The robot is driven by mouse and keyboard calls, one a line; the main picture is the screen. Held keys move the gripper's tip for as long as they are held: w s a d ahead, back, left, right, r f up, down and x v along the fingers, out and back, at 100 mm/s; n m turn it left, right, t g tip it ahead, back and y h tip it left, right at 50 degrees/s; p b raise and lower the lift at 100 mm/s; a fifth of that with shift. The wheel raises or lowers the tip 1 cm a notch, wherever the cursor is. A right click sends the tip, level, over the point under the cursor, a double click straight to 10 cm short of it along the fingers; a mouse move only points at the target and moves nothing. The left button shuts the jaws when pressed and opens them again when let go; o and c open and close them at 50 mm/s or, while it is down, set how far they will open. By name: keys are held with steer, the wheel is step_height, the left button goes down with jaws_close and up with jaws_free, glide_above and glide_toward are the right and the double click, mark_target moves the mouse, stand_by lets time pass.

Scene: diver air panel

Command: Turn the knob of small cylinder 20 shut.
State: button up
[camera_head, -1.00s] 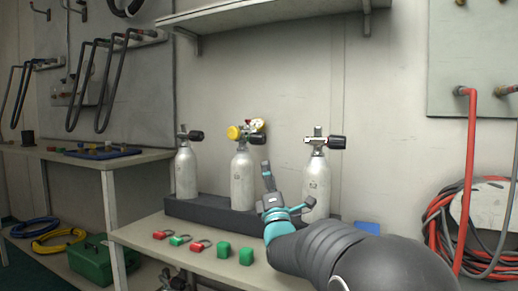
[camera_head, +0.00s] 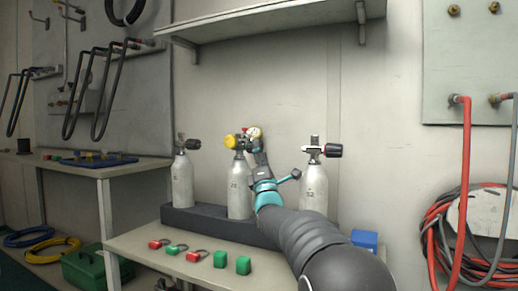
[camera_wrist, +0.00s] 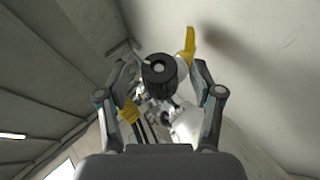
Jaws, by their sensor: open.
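Three small grey cylinders stand upright in a dark rack (camera_head: 225,225): a left one (camera_head: 182,182), a middle one (camera_head: 239,190) and a right one (camera_head: 314,190). Their numbers are too small to read surely, so I cannot tell which is 20. The middle one carries a yellow fitting (camera_head: 232,141) and a gauge (camera_head: 255,133). My gripper (camera_head: 258,146) is at the middle cylinder's valve and hides its knob in the head view. In the wrist view my gripper (camera_wrist: 160,78) is open, with a black round knob (camera_wrist: 158,69) between its fingers; contact is unclear.
Red and green padlocks (camera_head: 180,250) and green blocks (camera_head: 243,265) lie along the bench front (camera_head: 140,245). A blue block (camera_head: 364,239) lies at right. A shelf (camera_head: 270,20) hangs above. Red and grey hoses (camera_head: 455,230) hang at right.

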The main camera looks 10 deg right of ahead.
steer(key=shift+x, duration=1)
steer(key=c, duration=1.2)
steer(key=shift+o, duration=0.2)
steer(key=shift+m, duration=0.3)
